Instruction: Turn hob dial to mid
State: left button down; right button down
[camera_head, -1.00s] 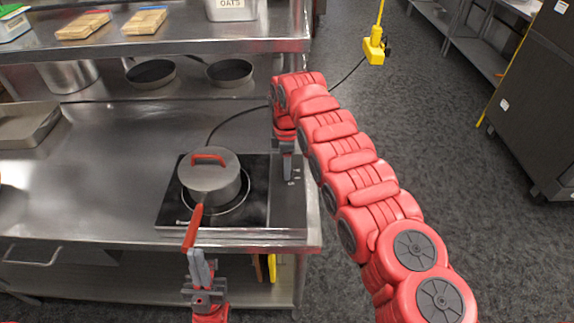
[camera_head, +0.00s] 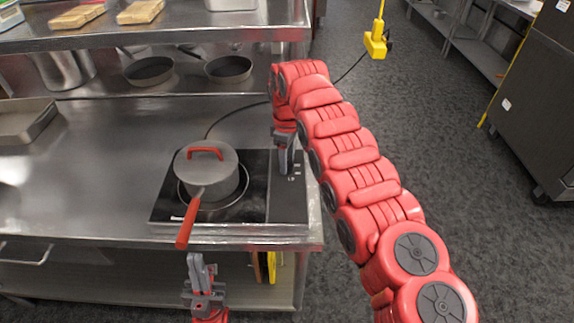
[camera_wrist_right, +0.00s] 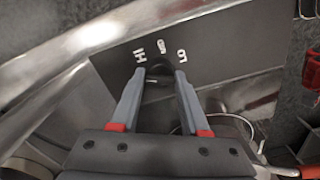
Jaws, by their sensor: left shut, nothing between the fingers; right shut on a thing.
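The black hob (camera_head: 255,200) sits on the steel counter, with its control strip on the right side. The hob dial (camera_wrist_right: 158,72) is a small dark knob below white markings in the right wrist view. My right gripper (camera_wrist_right: 157,84) is shut on the dial, with one finger on each side. In the head view my right gripper (camera_head: 286,168) points down onto the control strip and hides the dial. A grey saucepan (camera_head: 212,172) with a red handle stands on the hob. My left gripper (camera_head: 195,259) is shut and empty, just below the handle's end.
Two dark pans (camera_head: 150,71) stand at the back under the steel shelf (camera_head: 200,38). A steel tray (camera_head: 25,125) lies at the left. A black cable runs behind the hob.

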jog(key=m+b, duration=0.1)
jog(key=m, duration=0.2)
jog(key=shift+m, duration=0.4)
jog(key=m+b, duration=0.1)
jog(key=m, duration=0.3)
jog(key=shift+m, duration=0.3)
jog(key=m, duration=0.4)
jog(key=shift+r, duration=0.1)
jog(key=m, duration=0.4)
jog(key=shift+m, duration=0.3)
jog(key=shift+c, duration=2)
grip_release()
